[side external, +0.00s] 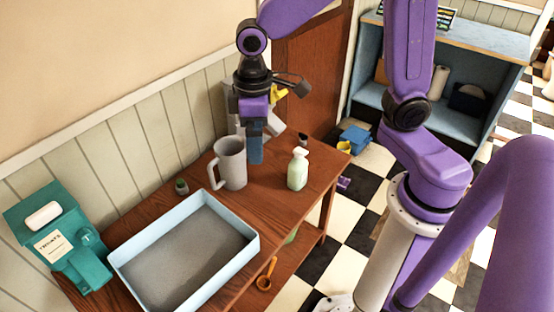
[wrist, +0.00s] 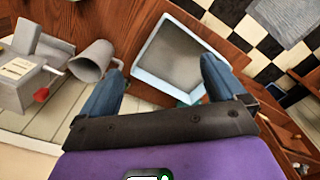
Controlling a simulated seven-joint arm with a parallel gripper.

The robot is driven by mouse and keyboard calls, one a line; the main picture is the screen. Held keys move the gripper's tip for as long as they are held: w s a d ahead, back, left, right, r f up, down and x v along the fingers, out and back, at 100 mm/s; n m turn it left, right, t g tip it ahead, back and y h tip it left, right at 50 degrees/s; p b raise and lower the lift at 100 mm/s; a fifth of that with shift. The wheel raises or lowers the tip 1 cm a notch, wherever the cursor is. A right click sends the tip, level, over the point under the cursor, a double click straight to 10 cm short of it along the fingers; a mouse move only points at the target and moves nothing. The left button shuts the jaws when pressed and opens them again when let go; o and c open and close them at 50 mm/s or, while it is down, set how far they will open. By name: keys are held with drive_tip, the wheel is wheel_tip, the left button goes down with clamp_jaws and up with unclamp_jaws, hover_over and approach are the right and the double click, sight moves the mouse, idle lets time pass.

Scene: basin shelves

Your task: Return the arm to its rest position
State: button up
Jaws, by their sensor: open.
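My gripper (side external: 256,155) hangs fingers-down over the back of the wooden table (side external: 210,225), between a grey mug (side external: 232,165) and a pale green pump bottle (side external: 297,169). In the wrist view its two blue fingers stand wide apart with nothing held between them; my gripper (wrist: 162,67) appears there above the table. The mug also shows in the wrist view (wrist: 93,63), left of the left finger. Whether a finger touches the mug or the bottle cannot be told.
A pale blue basin (side external: 254,243) stands at the table's front. A small dark jar (side external: 182,187) sits near the wall. A grey device (wrist: 20,85) with a red knob is close behind my gripper. A teal dispenser (side external: 55,235) is at left, a blue shelf (side external: 470,125) at back right.

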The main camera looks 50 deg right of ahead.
drive_tip(key=s+d+n, duration=0.2)
drive_tip(key=s+d, duration=0.1)
drive_tip(key=s, duration=0.5)
drive_tip(key=s+d+n, duration=0.2)
drive_tip(key=s+d, duration=0.2)
drive_tip(key=s, duration=0.5)
drive_tip(key=shift+s+d+r+n, duration=0.2)
drive_tip(key=shift+s+r+n, duration=0.1)
drive_tip(key=shift+r+n, duration=0.15)
